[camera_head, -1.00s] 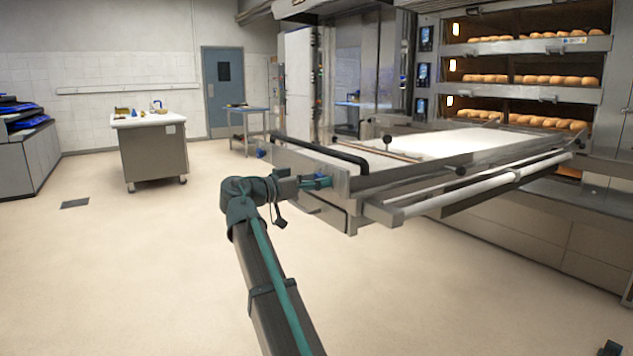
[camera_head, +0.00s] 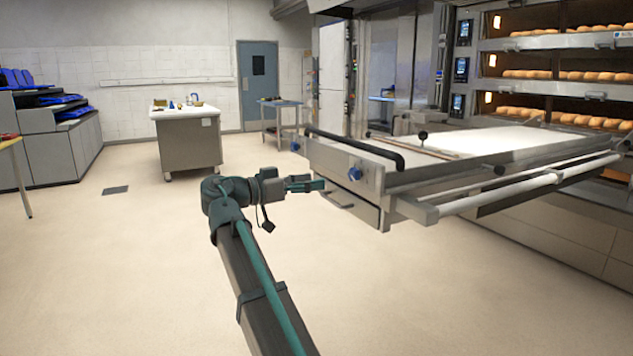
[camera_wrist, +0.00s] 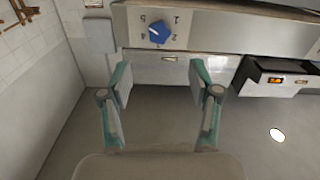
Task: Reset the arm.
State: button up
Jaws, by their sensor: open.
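My gripper (camera_head: 305,184) is at the end of my extended arm in the head view, to the left of the loader's front panel, with a gap between them. In the wrist view my gripper (camera_wrist: 160,85) has its two teal-edged fingers spread apart with nothing between them. A blue knob (camera_wrist: 159,32) with marks around it sits on the metal panel just beyond the fingertips. The knob also shows in the head view (camera_head: 355,174) on the front of the loader (camera_head: 400,180). It is apart from my fingers.
The deck oven (camera_head: 545,45) with loaves stands at the right. A black handle bar (camera_head: 355,146) runs along the loader's front edge. A worktable (camera_head: 188,145) and a blue door (camera_head: 258,85) are behind at left. The floor (camera_head: 140,270) at left is clear.

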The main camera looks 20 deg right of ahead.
dwell(0.4)
